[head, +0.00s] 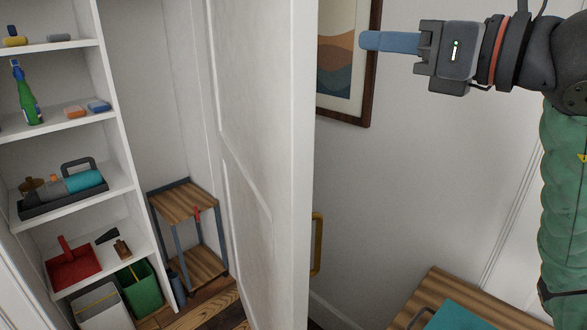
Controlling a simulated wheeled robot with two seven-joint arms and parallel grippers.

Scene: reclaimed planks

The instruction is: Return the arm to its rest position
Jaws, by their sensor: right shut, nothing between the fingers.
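My right gripper (373,41) is at the upper right of the head view, its arm coming in from the right. Its blue fingers are shut together with nothing between them and point left. The fingertips appear in front of the framed picture (345,60) on the wall, to the right of the white door's edge. I cannot tell the gap between the fingertips and the wall. My left gripper is not in view.
A white door (255,140) stands open in the middle, with a yellow handle (317,245). Left of it, shelves (75,128) hold a green bottle (27,95), a tool tray (60,200) and a red dustpan (72,268). A small wooden rack (185,203) stands behind. A wooden surface (440,290) is lower right.

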